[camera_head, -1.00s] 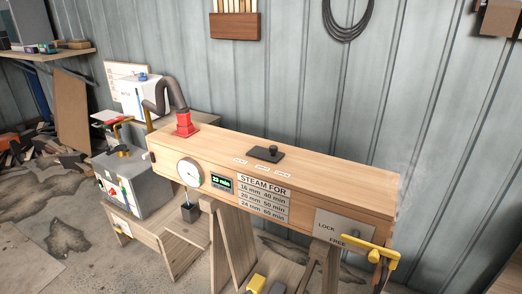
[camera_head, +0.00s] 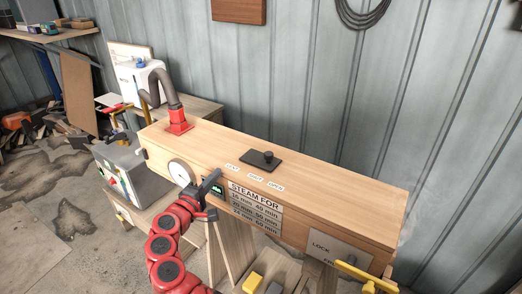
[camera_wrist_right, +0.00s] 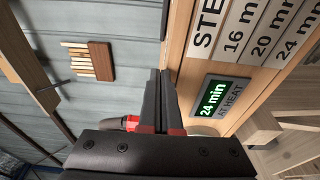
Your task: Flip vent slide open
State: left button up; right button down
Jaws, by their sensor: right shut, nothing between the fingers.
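The vent slide, a small dark plate (camera_head: 258,163) with a round black knob (camera_head: 268,155), lies on top of the long wooden steam box (camera_head: 330,177). My right gripper (camera_head: 212,180), on a red arm, is shut and empty at the box's front face, near the gauge and display, apart from the slide. In the right wrist view its dark fingers (camera_wrist_right: 160,76) lie together beside the box edge; the slide is not visible there. My left gripper is not in view.
A red fitting with a hose (camera_head: 179,121) stands on the box's left end. A round gauge (camera_head: 181,172), a display (camera_wrist_right: 217,100) reading 24 min and a steam-time sign are on the front. A yellow handle (camera_head: 362,276) sticks out at the right end. The box top is otherwise clear.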

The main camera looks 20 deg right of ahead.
aim_at(255, 164)
jog(key=s+d+r+m+g+h, duration=0.1)
jog(key=s+d+r+g+h, duration=0.1)
jog(key=shift+s+r+m, duration=0.3)
jog(key=shift+r+m, duration=0.05)
jog(key=shift+m, duration=0.05)
jog(key=p+x, duration=0.3)
jog(key=x, duration=0.7)
jog(key=shift+s+d+r, duration=0.1)
jog(key=shift+s+d, duration=0.05)
jog(key=shift+d, duration=0.05)
jog(key=shift+s+d+r+p, duration=0.1)
jog(key=shift+s+d+p, duration=0.6)
jog(key=shift+d+p, duration=0.15)
jog(key=shift+s+d+p, duration=0.3)
jog(key=shift+d+p, duration=0.05)
jog(key=shift+d, duration=0.15)
jog(key=shift+f, duration=0.2)
